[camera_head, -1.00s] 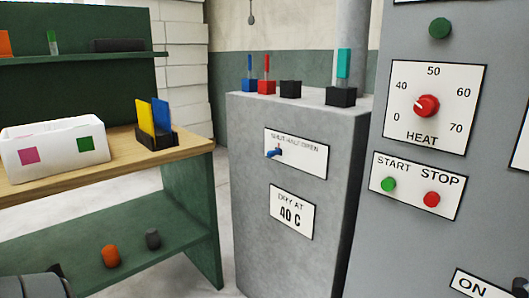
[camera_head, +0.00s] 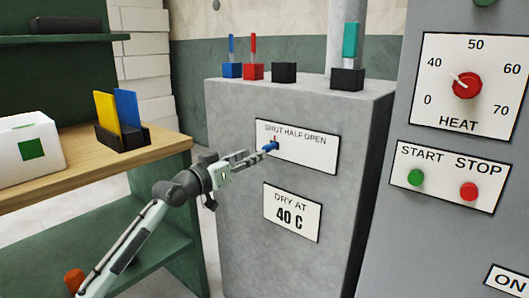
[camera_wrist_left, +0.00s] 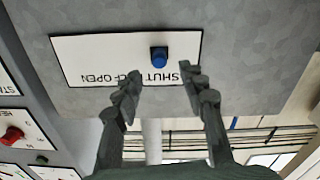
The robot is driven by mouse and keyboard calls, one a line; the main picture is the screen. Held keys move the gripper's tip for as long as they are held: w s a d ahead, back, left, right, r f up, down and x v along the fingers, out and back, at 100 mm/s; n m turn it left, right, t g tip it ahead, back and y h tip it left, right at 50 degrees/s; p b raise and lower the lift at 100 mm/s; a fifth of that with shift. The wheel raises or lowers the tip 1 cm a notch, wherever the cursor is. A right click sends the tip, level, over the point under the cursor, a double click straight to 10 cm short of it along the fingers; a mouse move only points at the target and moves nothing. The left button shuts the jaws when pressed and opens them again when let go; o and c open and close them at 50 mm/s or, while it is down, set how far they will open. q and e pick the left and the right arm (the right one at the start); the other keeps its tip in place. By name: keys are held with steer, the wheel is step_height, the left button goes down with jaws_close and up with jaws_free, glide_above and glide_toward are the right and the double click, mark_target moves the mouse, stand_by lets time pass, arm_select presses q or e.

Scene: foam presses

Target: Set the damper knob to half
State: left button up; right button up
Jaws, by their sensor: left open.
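The damper knob (camera_head: 271,146) is a small blue knob on a white plate (camera_head: 318,154) marked SHUT, HALF and OPEN, on the front of a grey cabinet. It sits near the plate's left part, below the word SHUT; a tiny red mark shows just above it. My left gripper (camera_head: 260,155) reaches in from the lower left, its fingertips close to the knob. In the left wrist view, the open fingers (camera_wrist_left: 161,82) stand either side of the blue knob (camera_wrist_left: 159,57), which appears just beyond the tips. Contact cannot be told. My right gripper is not in view.
Blue, red and black blocks (camera_head: 284,73) stand on the cabinet (camera_head: 225,130), with a teal-handled one beside them. A grey panel with a red HEAT knob (camera_head: 467,86) and START and STOP buttons is at the right. A wooden-topped bench (camera_head: 160,150) stands left.

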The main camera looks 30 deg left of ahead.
mark_target(269, 147)
arm_select(q)
steer(key=w, duration=0.6)
steer(key=shift+w+d+p, duration=0.3)
steer(key=shift+d, duration=0.05)
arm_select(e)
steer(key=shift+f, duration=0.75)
arm_select(q)
steer(key=shift+f, duration=0.1)
jaws_close()
